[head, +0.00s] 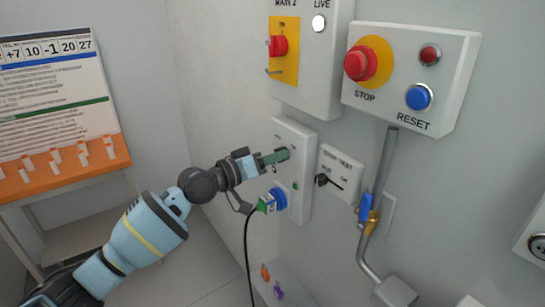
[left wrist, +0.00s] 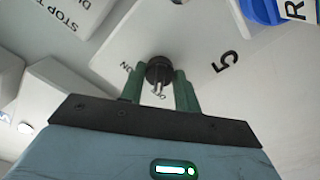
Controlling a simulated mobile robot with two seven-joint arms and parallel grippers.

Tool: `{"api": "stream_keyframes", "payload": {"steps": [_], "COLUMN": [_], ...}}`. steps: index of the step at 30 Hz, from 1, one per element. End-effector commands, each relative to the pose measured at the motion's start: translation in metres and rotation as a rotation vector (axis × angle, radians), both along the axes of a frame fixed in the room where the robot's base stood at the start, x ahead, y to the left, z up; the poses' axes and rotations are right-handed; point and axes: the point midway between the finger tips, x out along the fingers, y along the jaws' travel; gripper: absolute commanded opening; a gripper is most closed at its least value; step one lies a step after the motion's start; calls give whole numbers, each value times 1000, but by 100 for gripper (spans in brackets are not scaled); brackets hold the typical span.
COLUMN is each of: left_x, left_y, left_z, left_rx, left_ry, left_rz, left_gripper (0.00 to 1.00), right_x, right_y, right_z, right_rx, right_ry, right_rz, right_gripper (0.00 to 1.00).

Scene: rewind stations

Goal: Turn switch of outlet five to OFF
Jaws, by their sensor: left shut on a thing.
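The outlet five panel is a pale box on the wall (head: 292,132); its "5" shows beside the switch in the left wrist view. The switch of outlet five (left wrist: 158,68) is a round black knob, with "ON" at its left and a partly hidden label below. My left gripper (head: 279,157) reaches the panel from the left, its green fingers shut on the knob, one on each side. In the head view the fingers hide the knob. My right gripper is not in view.
Below the switch, a labelled plug (head: 267,204) with a black cable sits in a blue socket (head: 280,198). A small test switch box (head: 341,165) is close at right. Above are the MAIN 2 box (head: 311,75) and the STOP/RESET box (head: 400,72). A grey pipe (head: 384,165) runs at right.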

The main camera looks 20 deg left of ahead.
Motion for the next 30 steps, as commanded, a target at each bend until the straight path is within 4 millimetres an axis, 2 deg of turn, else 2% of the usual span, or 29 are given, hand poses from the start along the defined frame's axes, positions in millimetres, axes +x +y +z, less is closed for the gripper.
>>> {"api": "stream_keyframes", "payload": {"steps": [9,23,24,28,30], "left_x": [0,0,0,0,0], "left_y": [0,0,0,0,0], "left_z": [0,0,0,0,0], "left_rx": [-68,-76,-76,-75,-74], "left_ry": [54,60,60,60,59], "left_rz": [-1,-1,-1,-1,-1], "left_gripper": [9,9,37,54,54], "right_x": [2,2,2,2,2], "right_y": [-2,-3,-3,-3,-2], "right_z": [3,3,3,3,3], "right_rx": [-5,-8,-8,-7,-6], "right_ry": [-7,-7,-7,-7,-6], "right_rz": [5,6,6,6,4], "right_gripper": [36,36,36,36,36]}}
